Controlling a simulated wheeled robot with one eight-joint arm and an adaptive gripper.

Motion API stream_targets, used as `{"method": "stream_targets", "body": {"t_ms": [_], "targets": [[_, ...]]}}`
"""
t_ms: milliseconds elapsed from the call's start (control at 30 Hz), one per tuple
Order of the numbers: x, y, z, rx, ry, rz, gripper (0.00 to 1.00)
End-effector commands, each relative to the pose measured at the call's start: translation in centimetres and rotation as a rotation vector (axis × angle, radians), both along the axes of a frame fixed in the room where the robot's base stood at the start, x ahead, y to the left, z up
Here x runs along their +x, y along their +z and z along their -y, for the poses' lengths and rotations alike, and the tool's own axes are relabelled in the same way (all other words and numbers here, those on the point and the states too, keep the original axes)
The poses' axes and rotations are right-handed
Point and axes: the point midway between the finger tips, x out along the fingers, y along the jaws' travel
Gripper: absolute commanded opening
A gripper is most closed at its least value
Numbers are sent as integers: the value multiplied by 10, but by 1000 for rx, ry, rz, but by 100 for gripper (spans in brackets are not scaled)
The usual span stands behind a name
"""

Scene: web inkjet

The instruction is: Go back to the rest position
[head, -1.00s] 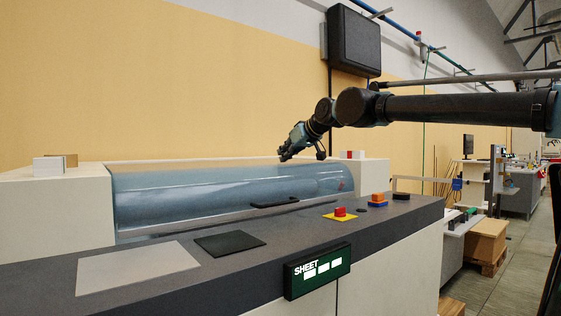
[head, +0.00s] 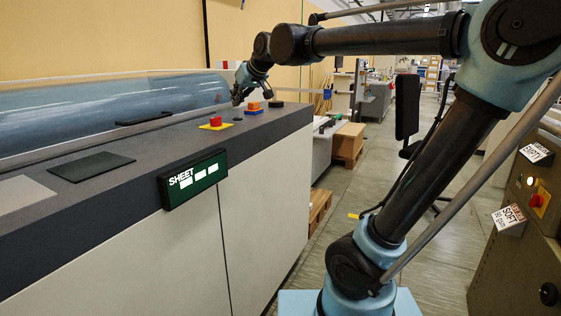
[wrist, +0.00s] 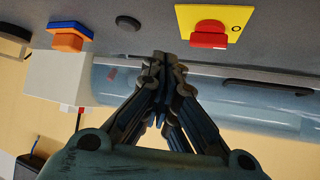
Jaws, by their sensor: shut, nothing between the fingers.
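My gripper (head: 238,99) is shut and empty at the end of my outstretched arm. In the head view it hangs over the back edge of the machine's dark top (head: 105,140), left of the orange and blue button. The wrist view shows its dark fingers (wrist: 165,62) drawn together, with the machine's buttons beyond them. I cannot tell whether the fingers touch anything. The machine's clear curved cover (head: 90,108) is down, with a black handle (head: 145,119) on its front.
A green SHEET display (head: 194,179) juts from the machine's front. A grey cabinet (head: 515,235) stands at the right. Floor shows between.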

Motion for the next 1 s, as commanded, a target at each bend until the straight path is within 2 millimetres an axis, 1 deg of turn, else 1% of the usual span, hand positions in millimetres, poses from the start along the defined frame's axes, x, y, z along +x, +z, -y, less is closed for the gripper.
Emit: {"method": "stream_targets", "body": {"t_ms": [33,67,100,167,200,267,300,367,400,467,500,600,700,800,1000], "targets": [[3,-14,26,-9,-42,-12,0],[3,-22,39,-15,-66,-20,0],[4,-32,58,-22,-97,-30,0],[3,-48,85,-35,-142,-46,0],[2,-59,102,-41,-173,-57,0],[-2,-75,128,-51,-220,-74,0],[-5,-86,145,-56,-252,-86,0],[-10,-102,170,-64,-298,-104,0],[-15,-114,186,-69,-330,-115,0],[-23,-131,209,-78,-376,-133,0],[-28,-142,224,-84,-407,-145,0],[-44,-169,259,-93,-484,-175,0],[-59,-192,285,-99,-545,-201,0],[-73,-210,304,-106,-594,-223,0],[-97,-241,335,-113,-679,-258,0]]}}
